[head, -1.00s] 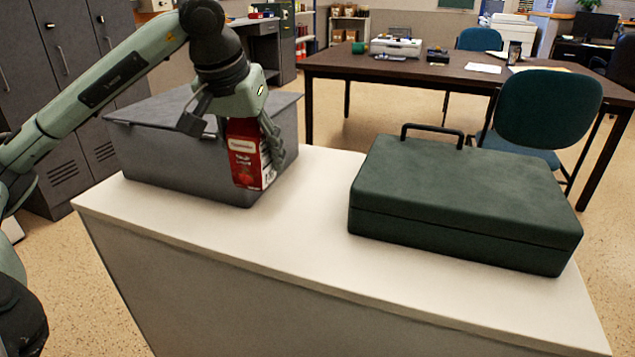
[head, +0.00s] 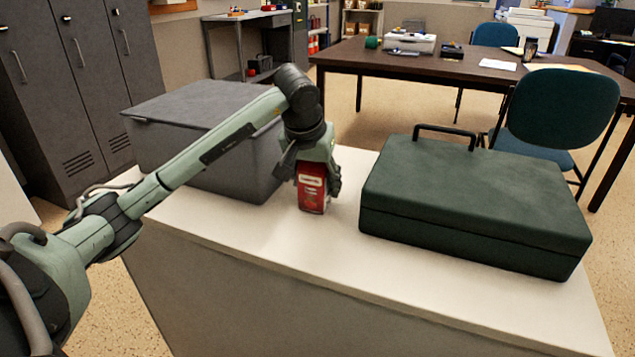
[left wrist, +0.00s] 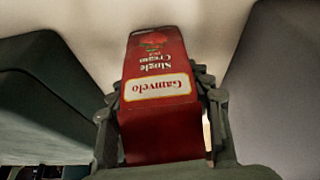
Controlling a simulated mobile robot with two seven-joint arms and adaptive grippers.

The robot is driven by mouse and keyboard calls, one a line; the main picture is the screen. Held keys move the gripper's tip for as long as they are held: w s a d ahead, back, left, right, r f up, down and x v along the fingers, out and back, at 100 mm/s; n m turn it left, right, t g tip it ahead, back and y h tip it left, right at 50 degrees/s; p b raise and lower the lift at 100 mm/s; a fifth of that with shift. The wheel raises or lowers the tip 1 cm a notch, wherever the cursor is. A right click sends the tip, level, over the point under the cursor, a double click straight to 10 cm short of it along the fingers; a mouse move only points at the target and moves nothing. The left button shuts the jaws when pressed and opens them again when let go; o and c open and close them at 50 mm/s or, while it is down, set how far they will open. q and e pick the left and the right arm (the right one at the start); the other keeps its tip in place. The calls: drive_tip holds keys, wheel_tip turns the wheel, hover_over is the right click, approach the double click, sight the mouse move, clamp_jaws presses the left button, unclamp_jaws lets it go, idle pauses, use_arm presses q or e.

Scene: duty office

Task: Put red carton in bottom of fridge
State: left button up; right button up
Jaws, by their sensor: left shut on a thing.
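The red carton (head: 312,190) is upright between the fingers of my left gripper (head: 318,178), which is shut on it. In the head view it is at the white counter top, between the grey box and the green case; I cannot tell whether its base touches the counter. In the left wrist view the carton (left wrist: 158,90) shows its cream label, with one finger on each side of it. My right gripper is not in view. No fridge shows in these frames.
A grey lidded box (head: 225,155) stands left of the carton on the white counter (head: 290,255). A dark green case (head: 475,200) lies to the right. The counter's front strip is clear. Grey lockers (head: 75,80) stand at left, a brown table (head: 430,65) behind.

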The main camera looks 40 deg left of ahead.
use_arm(q)
drive_tip(key=shift+f, duration=0.1)
drive_tip(key=o, duration=1.4)
drive_tip(key=shift+o, duration=0.2)
